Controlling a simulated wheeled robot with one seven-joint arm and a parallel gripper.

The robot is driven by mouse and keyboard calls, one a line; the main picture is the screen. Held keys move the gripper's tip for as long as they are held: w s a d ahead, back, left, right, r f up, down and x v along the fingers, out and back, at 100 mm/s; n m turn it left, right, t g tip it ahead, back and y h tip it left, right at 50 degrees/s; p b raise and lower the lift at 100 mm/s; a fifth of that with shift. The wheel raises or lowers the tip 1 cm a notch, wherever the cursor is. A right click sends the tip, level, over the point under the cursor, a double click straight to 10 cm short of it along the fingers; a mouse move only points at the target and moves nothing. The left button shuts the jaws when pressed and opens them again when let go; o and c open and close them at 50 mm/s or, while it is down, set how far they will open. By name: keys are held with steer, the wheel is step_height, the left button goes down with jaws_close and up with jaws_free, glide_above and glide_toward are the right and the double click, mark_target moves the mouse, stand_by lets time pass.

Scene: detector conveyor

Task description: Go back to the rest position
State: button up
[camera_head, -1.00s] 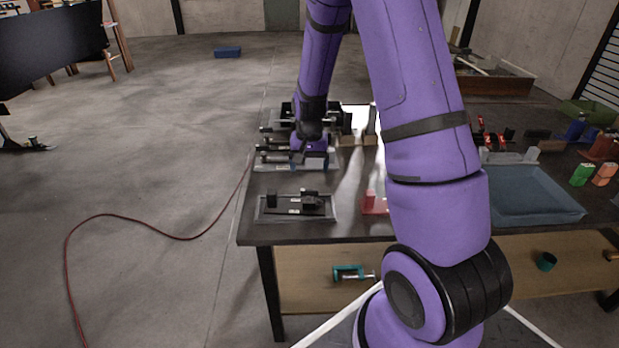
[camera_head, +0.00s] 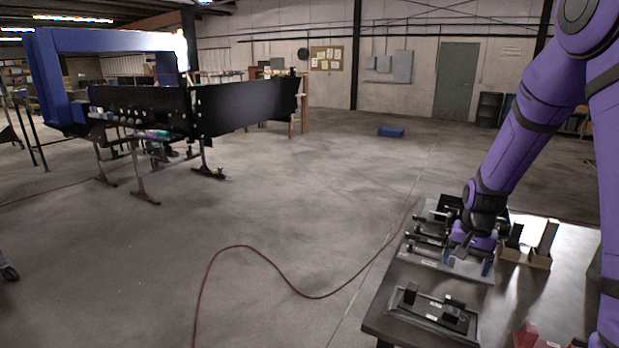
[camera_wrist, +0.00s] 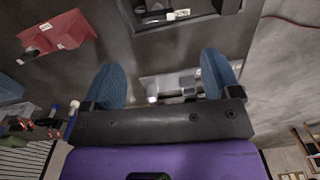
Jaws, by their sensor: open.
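My gripper (camera_head: 467,262) is at the end of my purple arm, low over the left side of the dark table (camera_head: 380,318). In the wrist view its two blue fingers (camera_wrist: 163,72) are spread wide with nothing held between them. A grey plate with metal parts (camera_wrist: 180,85) shows beyond the gap between the fingers. In the head view the gripper is above one of several black fixtures on grey plates, and partly hides it. Another black fixture (camera_head: 435,308) sits nearer on the table, apart from the gripper.
A red holder (camera_wrist: 58,36) lies on the table. Brown blocks with dark uprights (camera_head: 527,255) stand right of the gripper. A red cable (camera_head: 255,250) crosses the floor. A conveyor with a blue detector frame (camera_head: 105,42) stands far left. Open floor lies between conveyor and table.

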steer(key=s+a+r+n+t, duration=0.25)
steer(key=s+a+r, duration=0.25)
steer(key=s+r, duration=0.5)
steer(key=s+a+r+n+t, duration=0.1)
steer(key=s+a+r+n, duration=0.2)
steer(key=s+a+r, duration=0.75)
steer(key=s+d+r+n+t, duration=0.1)
steer(key=s+d+r+n, duration=0.1)
steer(key=s+r, duration=0.3)
steer(key=shift+s+d+r, duration=0.4)
steer(key=shift+d+r, duration=0.05)
steer(key=shift+r, duration=0.15)
